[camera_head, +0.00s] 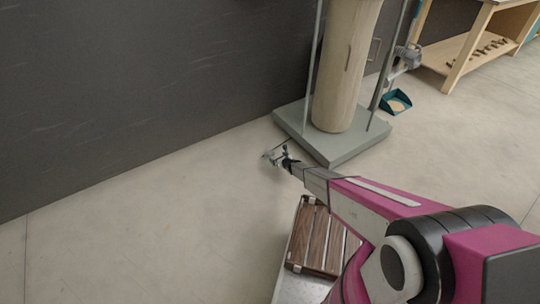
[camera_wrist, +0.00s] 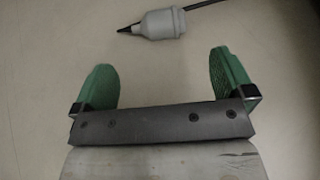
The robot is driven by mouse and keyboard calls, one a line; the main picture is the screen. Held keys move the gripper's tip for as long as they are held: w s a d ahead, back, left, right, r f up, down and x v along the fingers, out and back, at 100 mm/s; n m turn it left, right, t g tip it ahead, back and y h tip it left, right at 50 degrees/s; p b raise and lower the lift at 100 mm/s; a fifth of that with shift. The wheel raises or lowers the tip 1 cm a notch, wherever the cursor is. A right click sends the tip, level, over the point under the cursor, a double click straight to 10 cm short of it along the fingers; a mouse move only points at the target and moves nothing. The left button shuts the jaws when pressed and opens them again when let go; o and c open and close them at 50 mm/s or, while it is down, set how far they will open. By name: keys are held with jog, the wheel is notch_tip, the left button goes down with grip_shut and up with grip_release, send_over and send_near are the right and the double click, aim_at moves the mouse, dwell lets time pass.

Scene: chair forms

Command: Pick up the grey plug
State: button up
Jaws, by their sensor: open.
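The grey plug (camera_wrist: 162,24) lies on the pale floor at the top of the wrist view, with a dark pointed tip at its left and a dark cord (camera_wrist: 205,3) leaving at its right. My gripper (camera_wrist: 160,78) has its two green-padded fingers spread apart with nothing between them. The plug is beyond the fingertips, roughly centred between them and apart from both. In the head view my gripper (camera_head: 276,156) is low near the floor, by the left corner of the grey base; the plug is too small to make out clearly there.
A grey-green base (camera_head: 350,150) carries a wooden column (camera_head: 345,70) and metal posts. A slatted brown wooden piece (camera_head: 318,240) lies near my arm. A teal dustpan (camera_head: 396,102) and a wooden bench (camera_head: 470,48) stand at the back right. Floor at the left is clear, along a dark wall.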

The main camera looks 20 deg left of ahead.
aim_at(271, 153)
jog(key=x, duration=0.4)
jog(key=shift+w+a+f, duration=0.1)
jog(key=shift+w+a, duration=0.15)
jog(key=shift+w, duration=0.05)
jog(key=shift+x, duration=2.7)
jog(key=shift+s+a, duration=0.1)
jog(key=shift+s, duration=0.1)
jog(key=c, duration=1.3)
jog(key=shift+c, duration=0.2)
